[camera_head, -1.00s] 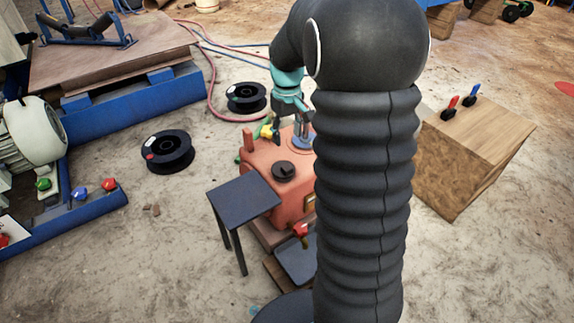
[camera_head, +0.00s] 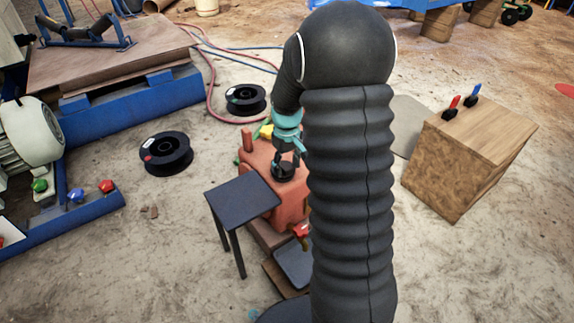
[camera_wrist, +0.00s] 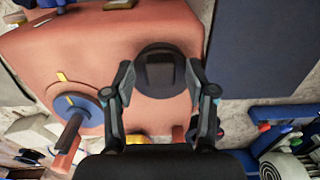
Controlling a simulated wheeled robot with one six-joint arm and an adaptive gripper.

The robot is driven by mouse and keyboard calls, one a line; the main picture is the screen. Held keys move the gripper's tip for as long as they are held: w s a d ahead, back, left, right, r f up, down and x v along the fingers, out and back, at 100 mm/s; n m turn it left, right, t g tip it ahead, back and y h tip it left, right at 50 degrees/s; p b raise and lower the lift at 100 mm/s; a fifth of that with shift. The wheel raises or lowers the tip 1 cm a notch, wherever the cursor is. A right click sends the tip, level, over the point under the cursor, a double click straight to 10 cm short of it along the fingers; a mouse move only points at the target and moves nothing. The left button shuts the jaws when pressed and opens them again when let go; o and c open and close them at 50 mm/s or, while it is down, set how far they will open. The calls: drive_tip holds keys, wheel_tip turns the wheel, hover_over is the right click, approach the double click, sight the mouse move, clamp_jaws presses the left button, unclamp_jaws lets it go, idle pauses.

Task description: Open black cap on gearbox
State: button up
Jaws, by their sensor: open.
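My gripper (camera_head: 287,150) is over the cap in the head view, pointing down. In the wrist view my gripper (camera_wrist: 160,82) is open, one finger on each side of the cap, with no clear contact.
A blue disc with a handle (camera_wrist: 78,110) is also on the gearbox. A small dark table (camera_head: 243,196) stands close on the left. A wooden box (camera_head: 470,155) with red and blue handles stands right. Black spools (camera_head: 166,153) lie on the floor.

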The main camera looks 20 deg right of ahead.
clamp_jaws()
drive_tip(key=shift+r, duration=0.15)
